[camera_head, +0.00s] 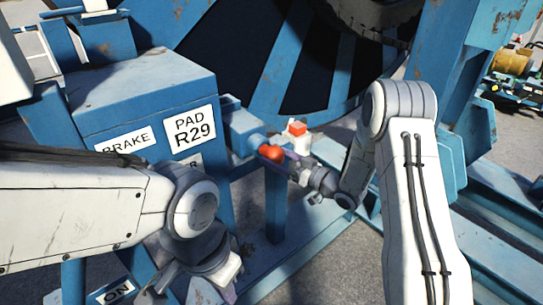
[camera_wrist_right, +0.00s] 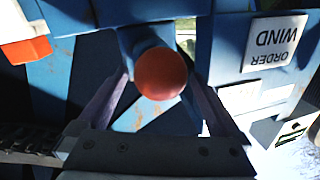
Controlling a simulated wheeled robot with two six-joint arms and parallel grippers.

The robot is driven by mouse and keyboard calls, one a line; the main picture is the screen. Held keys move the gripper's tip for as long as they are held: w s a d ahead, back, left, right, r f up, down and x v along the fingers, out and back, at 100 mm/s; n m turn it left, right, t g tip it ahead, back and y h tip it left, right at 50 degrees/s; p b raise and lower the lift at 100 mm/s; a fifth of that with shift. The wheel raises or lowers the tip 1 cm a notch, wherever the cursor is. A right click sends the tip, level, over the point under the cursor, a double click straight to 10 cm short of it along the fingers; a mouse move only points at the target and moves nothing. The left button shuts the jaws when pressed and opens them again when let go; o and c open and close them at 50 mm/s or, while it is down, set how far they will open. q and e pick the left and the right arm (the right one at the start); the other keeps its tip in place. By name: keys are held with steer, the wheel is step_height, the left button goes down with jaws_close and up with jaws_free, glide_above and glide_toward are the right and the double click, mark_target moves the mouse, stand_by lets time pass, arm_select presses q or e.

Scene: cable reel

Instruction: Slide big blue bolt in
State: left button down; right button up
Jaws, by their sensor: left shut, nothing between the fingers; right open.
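The big blue bolt (camera_head: 257,141) sticks out of a blue block beside the brake box and has a round orange-red end. In the right wrist view the bolt's red end (camera_wrist_right: 161,74) faces the camera, between the two fingers. My right gripper (camera_head: 284,157) is open around the bolt's end; the fingers (camera_wrist_right: 162,90) stand apart on either side of it with gaps showing. My left gripper (camera_head: 229,292) is shut and empty, low at the bottom of the head view, near an "ON" label. How deep the bolt sits inside the block is hidden.
A blue box (camera_head: 140,95) carries the labels "BRAKE" and "PAD R29". A red-topped white part (camera_head: 297,134) stands just behind my right gripper. The large reel (camera_head: 330,60) is behind. Blue rails (camera_head: 490,235) run along the floor at right.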

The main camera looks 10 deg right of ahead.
steer(key=v, duration=0.7)
steer(key=shift+s+d+b, duration=0.25)
steer(key=shift+s+b, duration=0.15)
steer(key=shift+w, duration=0.1)
